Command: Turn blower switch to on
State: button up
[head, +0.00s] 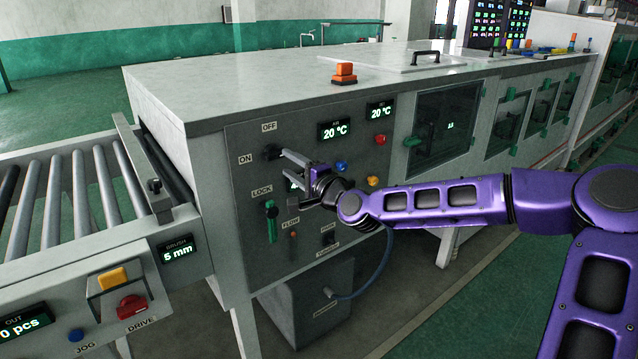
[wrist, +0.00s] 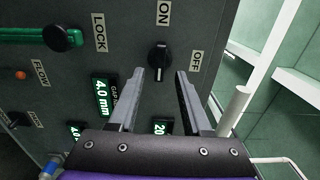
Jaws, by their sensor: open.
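A black rotary switch (head: 272,151) sits on the grey control panel, with an ON label at its left and an OFF label above it in the head view. No name for it is readable. The switch (wrist: 158,58) also shows in the wrist view, its bar upright with a pale mark at the top end, toward the ON label (wrist: 164,12); the OFF label (wrist: 196,62) is to its right. My gripper (head: 279,156) is open and empty in front of the panel. In the wrist view its fingertips (wrist: 160,73) lie either side of the switch's lower end; contact cannot be told.
The panel also holds a green LOCK lever (head: 271,222), a lower black knob (head: 328,238), a blue button (head: 341,167) and a red button (head: 380,139). A roller conveyor (head: 75,200) is at left. A blue hose (head: 375,270) hangs below my arm.

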jog(key=v, duration=1.2)
jog(key=shift+s+d+p, duration=0.15)
jog(key=shift+s+p, duration=0.15)
jog(key=shift+p, duration=0.1)
